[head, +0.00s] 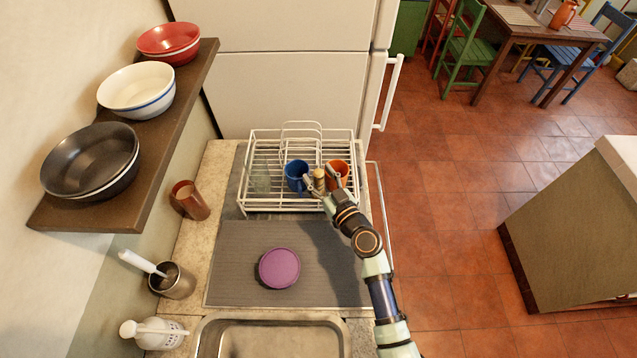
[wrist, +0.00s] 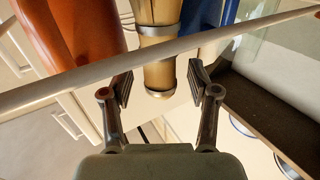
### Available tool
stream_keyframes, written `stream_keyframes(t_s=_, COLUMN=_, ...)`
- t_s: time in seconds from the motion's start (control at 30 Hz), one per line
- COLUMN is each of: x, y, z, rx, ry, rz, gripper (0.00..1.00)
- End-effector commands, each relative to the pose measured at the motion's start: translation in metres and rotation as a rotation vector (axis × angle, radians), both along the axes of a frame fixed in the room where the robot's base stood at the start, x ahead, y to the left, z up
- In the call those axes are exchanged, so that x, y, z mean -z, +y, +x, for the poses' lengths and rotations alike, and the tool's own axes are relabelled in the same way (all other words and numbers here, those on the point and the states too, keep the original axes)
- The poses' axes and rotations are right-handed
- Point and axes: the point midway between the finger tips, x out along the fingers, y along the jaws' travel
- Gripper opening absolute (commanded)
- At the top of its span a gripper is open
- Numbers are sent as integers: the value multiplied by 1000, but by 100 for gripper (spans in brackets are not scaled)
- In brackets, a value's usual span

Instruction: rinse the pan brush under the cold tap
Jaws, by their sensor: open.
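A white-handled tool (head: 140,261) leans in a metal cup on the left of the counter. Its head is hidden, so I cannot tell if it is the pan brush. My gripper (head: 320,182) is open at the dish rack's front right, and its fingers also show in the wrist view (wrist: 160,88). A tan cylinder with metal bands (wrist: 158,55) hangs ahead between the fingers, apart from them; in the head view (head: 318,177) it sits between the mugs. A rack wire crosses in front of it. The sink (head: 270,342) is at the bottom edge; no tap shows.
The white wire rack (head: 262,135) holds a blue mug (head: 296,172), an orange mug (head: 337,172) and a glass (head: 260,180). A purple disc (head: 279,268) lies on the grey mat (head: 230,285). A bowl shelf (head: 160,150) overhangs the left.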

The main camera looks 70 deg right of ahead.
Motion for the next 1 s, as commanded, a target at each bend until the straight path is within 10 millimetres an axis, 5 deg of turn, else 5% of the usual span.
stream_keyframes(t_s=0.27, x=1, y=-3, z=5, rx=0, ry=0, rz=1, gripper=60)
stream_keyframes(t_s=0.63, x=1, y=-3, z=5, rx=0, ry=0, rz=1, gripper=0)
stream_keyframes(t_s=1.0, x=-5, y=-3, z=5, rx=0, ry=1, rz=-1, gripper=0)
